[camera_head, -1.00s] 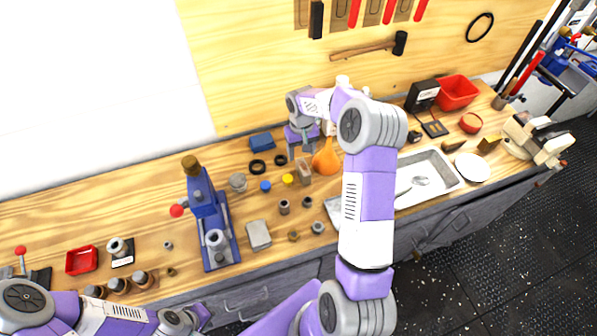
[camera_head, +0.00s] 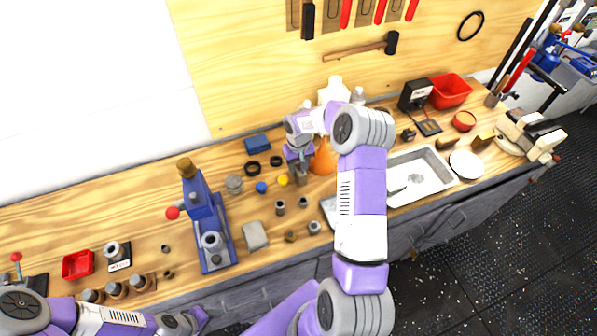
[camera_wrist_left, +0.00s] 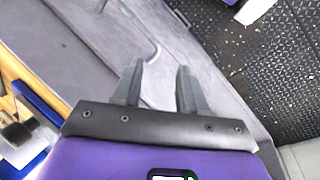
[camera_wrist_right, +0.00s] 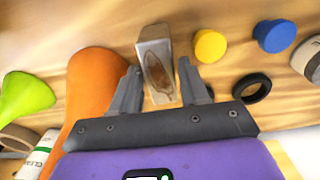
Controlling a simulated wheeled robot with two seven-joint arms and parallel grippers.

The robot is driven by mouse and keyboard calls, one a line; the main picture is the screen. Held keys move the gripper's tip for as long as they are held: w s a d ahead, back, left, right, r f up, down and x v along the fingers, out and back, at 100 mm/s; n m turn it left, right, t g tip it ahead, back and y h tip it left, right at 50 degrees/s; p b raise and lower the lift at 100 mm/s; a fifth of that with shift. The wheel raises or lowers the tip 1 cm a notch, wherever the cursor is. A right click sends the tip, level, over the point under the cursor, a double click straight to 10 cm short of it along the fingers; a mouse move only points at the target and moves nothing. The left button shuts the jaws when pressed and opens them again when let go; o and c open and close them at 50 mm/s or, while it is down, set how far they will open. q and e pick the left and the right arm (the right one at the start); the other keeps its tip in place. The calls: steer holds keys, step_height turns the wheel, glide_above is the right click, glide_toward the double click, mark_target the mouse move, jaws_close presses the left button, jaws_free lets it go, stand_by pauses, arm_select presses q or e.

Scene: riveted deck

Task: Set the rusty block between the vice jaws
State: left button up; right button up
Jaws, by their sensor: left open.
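The rusty block (camera_wrist_right: 158,62) is a pale grey upright block with a brown rust patch. It stands on the wooden bench, and in the head view the block (camera_head: 300,179) is partly hidden by my right gripper (camera_head: 298,160). In the right wrist view my right gripper (camera_wrist_right: 158,70) is open, with one finger on each side of the block and gaps visible. A cream and dark vice (camera_head: 530,135) sits at the bench's right end. My left gripper (camera_wrist_left: 158,68) is open and empty in front of the grey cabinet.
An orange funnel (camera_wrist_right: 95,95) stands close left of the block in the right wrist view. A yellow cap (camera_wrist_right: 210,46), blue cap (camera_wrist_right: 275,36) and black ring (camera_wrist_right: 252,87) lie to its right. A metal tray (camera_head: 420,176) and white plate (camera_head: 466,164) lie toward the vice.

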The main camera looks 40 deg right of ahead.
jaws_close()
steer(key=shift+r, duration=0.1)
